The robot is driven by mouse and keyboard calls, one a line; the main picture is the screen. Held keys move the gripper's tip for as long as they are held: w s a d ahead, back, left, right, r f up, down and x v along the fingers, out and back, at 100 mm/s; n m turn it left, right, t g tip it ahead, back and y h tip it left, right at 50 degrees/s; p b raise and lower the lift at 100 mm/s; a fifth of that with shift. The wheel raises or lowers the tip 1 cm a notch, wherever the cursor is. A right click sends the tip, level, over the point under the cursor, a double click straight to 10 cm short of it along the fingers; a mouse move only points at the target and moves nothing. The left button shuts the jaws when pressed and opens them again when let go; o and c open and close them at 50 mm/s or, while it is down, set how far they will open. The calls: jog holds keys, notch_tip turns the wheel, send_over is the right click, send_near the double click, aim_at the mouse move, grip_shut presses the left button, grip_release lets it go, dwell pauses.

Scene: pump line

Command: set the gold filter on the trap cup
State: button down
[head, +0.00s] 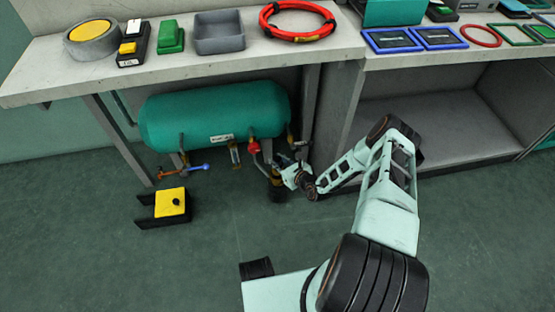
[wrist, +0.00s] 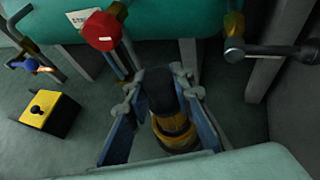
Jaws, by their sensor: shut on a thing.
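My gripper (head: 289,177) is low under the green tank, near the floor. In the wrist view its two fingers (wrist: 160,104) stand on either side of a gold and dark object, shut on it. The gold filter (wrist: 175,130) is the gold ringed body between the blue-sided fingers. A dark rounded cylinder (wrist: 160,90) stands just above the gold in that picture; I cannot tell whether it is part of the filter. In the head view a dark cup-like shape (head: 278,194) shows below the gold, perhaps the trap cup. Whether the two touch is unclear.
The green tank (head: 215,119) hangs under the bench (head: 190,70), with pipes and a red valve (wrist: 101,31) close to my gripper. A dark-handled fitting (wrist: 268,50) is on the right. A yellow and black block (head: 171,203) stands on the floor at left.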

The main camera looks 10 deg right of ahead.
jog(key=shift+f+b, duration=1.65)
jog(key=shift+f, duration=0.5)
jog(key=shift+f+b, duration=0.35)
jog(key=shift+f, duration=0.3)
jog(key=c, duration=2)
grip_release()
jog(key=shift+o, duration=0.2)
jog(key=shift+p+v, duration=0.85)
jog(key=shift+v, duration=0.1)
jog(key=p+v, duration=0.6)
jog(key=v, duration=0.3)
